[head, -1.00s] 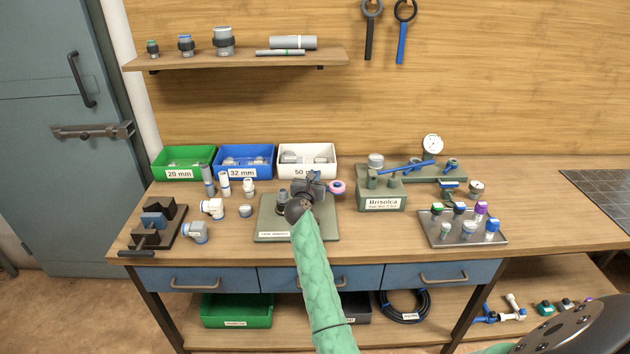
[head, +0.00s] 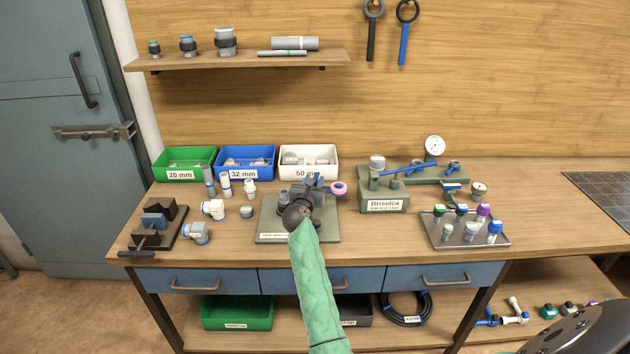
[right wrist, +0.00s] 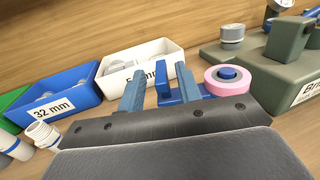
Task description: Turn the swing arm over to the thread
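The swing arm is a blue bracket (right wrist: 172,95) carrying a pink tape roll (right wrist: 228,78) on a blue hub; in the head view the roll (head: 338,187) sits at the right of a grey-green plate (head: 272,234). A grey fitting (head: 283,198) stands on the plate's left side, partly hidden by my wrist; its thread cannot be made out. My right gripper (head: 316,184) is over the plate. In the right wrist view its two fingers (right wrist: 160,86) are apart, with part of the blue bracket showing between them; contact cannot be told.
Green, blue and white bins (head: 308,170) stand behind the plate. White fittings (head: 213,209) and a clamp (head: 153,228) are to the left. A green manifold block (head: 384,204) is close on the right, with a tray of fittings (head: 464,241) beyond.

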